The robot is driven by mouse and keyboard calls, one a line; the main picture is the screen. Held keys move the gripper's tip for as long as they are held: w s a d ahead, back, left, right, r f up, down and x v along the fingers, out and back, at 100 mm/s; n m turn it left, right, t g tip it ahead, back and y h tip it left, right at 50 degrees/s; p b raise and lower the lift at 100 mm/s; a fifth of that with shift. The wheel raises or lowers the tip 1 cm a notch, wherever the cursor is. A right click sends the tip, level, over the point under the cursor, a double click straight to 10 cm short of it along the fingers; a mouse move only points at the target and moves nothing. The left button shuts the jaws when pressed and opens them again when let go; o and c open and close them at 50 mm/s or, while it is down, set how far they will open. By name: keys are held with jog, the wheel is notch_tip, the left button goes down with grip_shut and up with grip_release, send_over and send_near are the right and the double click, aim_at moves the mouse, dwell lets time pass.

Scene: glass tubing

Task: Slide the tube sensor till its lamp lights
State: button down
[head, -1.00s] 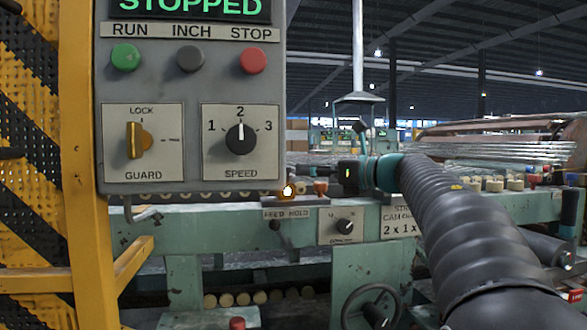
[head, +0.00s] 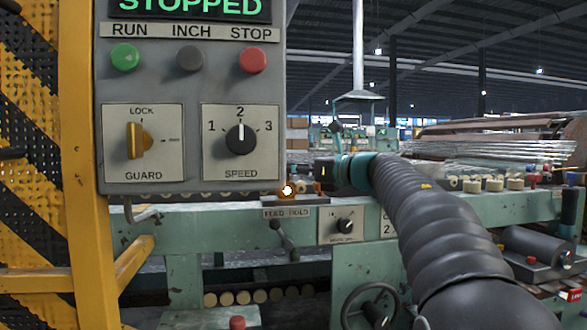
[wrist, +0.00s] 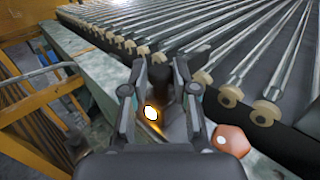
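My gripper (wrist: 159,68) points over the edge of the machine in the wrist view, its two fingers apart. A dark block (wrist: 160,88) shows between the fingers; I cannot tell whether it is the tube sensor or whether the fingers touch it. A small lamp (wrist: 152,113) glows white and amber just below it. The same glowing lamp (head: 288,190) shows in the head view above the FEED HOLD plate (head: 288,213), just left of my gripper (head: 322,172). An orange-brown knob (wrist: 230,142) sits right of the fingers. No sensor is clearly visible in the head view.
Glass tubes (wrist: 225,40) lie in rows on pale rollers (wrist: 203,77) beyond my gripper. A grey control panel (head: 190,90) reading STOPPED stands at the left, beside a yellow guard frame (head: 85,200). A lever (head: 283,238) and a dial (head: 345,226) sit below.

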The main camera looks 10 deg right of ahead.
jog(key=shift+d, duration=0.15)
jog(key=c, duration=0.9)
grip_release()
jog(key=v, duration=1.2)
